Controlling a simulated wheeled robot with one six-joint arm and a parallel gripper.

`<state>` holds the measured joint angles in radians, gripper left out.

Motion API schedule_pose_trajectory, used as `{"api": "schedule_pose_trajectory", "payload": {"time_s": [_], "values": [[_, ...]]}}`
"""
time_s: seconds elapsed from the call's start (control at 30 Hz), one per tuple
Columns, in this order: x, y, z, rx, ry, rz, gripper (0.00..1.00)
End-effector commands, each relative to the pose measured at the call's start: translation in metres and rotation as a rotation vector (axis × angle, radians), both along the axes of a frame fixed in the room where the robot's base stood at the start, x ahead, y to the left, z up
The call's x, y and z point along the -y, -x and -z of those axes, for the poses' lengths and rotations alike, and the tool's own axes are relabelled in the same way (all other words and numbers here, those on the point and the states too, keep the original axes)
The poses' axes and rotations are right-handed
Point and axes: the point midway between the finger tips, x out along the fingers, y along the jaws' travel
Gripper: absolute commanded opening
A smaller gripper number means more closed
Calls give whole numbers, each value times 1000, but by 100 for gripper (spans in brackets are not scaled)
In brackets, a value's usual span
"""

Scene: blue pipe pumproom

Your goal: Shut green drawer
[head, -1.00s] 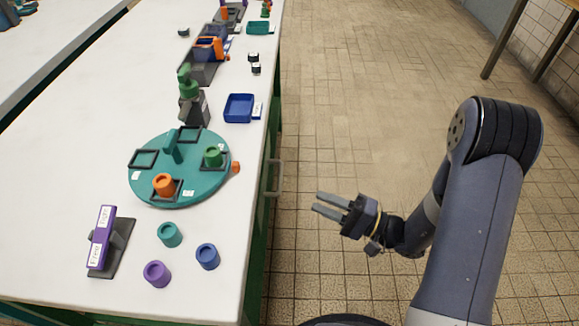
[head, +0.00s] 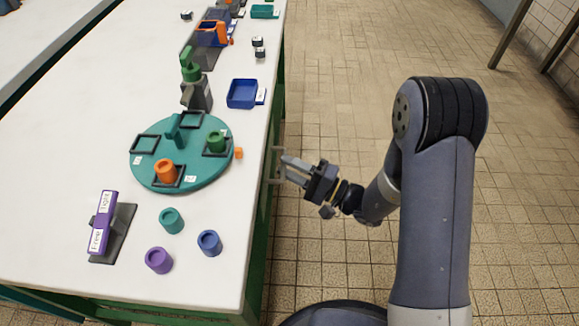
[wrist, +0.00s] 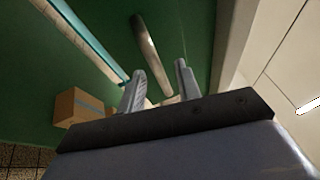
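The green drawer front shows in the wrist view (wrist: 185,30) as a dark green panel with a pale metal bar handle (wrist: 150,48). In the head view the handle (head: 276,158) sticks out from the bench's right side, partly hidden by my fingers. I cannot tell how far the drawer stands out. My gripper (head: 284,170) is at the handle, pointing at the bench side. In the wrist view its two fingers (wrist: 160,80) are apart, with the handle's near end between them in the picture. I cannot tell whether they touch it. The gripper looks empty.
The white bench top (head: 60,200) carries a teal round tray (head: 150,180), several coloured knobs and a blue bin (head: 242,93). A brown box (wrist: 78,106) shows at lower left in the wrist view.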

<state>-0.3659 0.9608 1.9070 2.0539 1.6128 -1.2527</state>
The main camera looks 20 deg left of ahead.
Motion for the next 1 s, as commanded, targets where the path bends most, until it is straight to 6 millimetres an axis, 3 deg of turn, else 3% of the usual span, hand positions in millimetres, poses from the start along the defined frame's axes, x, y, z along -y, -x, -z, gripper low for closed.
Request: {"api": "schedule_pose_trajectory", "payload": {"time_s": [0.33, 0.7, 1.0], "values": [[-3, 0, -1, 0, 0, 1, 32], [-3, 0, 0, 0, 0, 0, 1], [-3, 0, 0, 0, 1, 0, 0]]}}
